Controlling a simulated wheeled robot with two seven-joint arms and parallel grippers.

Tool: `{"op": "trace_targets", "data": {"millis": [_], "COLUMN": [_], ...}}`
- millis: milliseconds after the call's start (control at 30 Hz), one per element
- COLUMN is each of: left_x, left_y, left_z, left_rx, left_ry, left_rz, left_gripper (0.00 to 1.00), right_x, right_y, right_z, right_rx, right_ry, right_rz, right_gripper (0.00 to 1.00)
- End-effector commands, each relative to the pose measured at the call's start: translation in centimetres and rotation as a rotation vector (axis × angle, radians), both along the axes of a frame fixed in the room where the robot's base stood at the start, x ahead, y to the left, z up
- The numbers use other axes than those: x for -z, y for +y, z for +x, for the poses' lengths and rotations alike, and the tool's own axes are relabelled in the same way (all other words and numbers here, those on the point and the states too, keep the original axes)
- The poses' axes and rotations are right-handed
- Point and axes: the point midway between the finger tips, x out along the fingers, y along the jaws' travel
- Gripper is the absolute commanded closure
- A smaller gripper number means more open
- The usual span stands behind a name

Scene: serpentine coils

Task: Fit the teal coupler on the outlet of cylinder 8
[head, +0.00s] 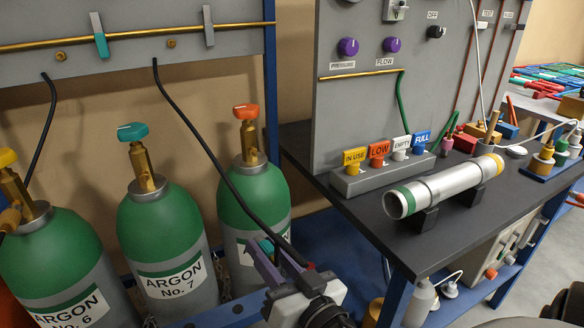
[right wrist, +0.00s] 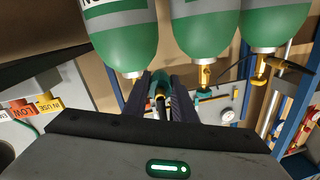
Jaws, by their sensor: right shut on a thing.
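The teal coupler (head: 266,246) is at the end of a black hose (head: 213,165) that comes down from the wall panel. My right gripper (head: 275,262) is shut on it, in front of the rightmost green cylinder (head: 252,198). In the right wrist view the coupler (right wrist: 160,84) sits between the dark fingers (right wrist: 160,92). The rightmost cylinder has an orange handle (head: 246,112) and a brass valve (head: 249,142); its number is hidden behind the hose and gripper. It stands right of cylinder 7 (head: 165,235). The coupler appears apart from the valve. My left gripper is not in view.
Cylinder 6 (head: 50,260) stands at the left. The dark bench (head: 380,222) on the right holds a silver tube (head: 445,185) on black supports and a block with coloured tags (head: 385,175). A blue post (head: 270,75) rises behind the rightmost cylinder.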

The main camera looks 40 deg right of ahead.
Motion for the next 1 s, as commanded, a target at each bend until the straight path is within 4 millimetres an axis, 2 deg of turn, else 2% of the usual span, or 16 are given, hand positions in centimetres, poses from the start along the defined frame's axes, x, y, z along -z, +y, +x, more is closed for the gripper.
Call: {"op": "trace_targets", "data": {"millis": [33, 100, 200, 333, 500, 1000], "left_x": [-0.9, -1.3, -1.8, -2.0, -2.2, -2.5], "left_y": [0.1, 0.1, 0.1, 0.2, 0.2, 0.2], "left_z": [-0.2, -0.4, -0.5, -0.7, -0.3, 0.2], "left_rx": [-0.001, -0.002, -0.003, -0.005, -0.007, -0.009], "left_ry": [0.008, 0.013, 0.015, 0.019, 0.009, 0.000], "left_rz": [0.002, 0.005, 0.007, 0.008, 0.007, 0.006], "left_gripper": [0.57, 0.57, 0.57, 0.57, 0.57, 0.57], "right_x": [-2.3, -4.0, -6.2, -8.0, -8.7, -8.5], "right_y": [-1.6, -3.6, -6.0, -7.9, -8.7, -9.6], "right_z": [1.9, 3.9, 6.1, 7.8, 8.9, 12.8], "right_rx": [0.031, 0.064, 0.097, 0.120, 0.124, 0.123], "right_ry": [-0.022, -0.040, -0.063, -0.081, -0.086, -0.084], "right_rz": [0.081, 0.194, 0.328, 0.437, 0.480, 0.478], "right_gripper": [1.00, 1.00, 1.00, 1.00, 1.00, 1.00]}}
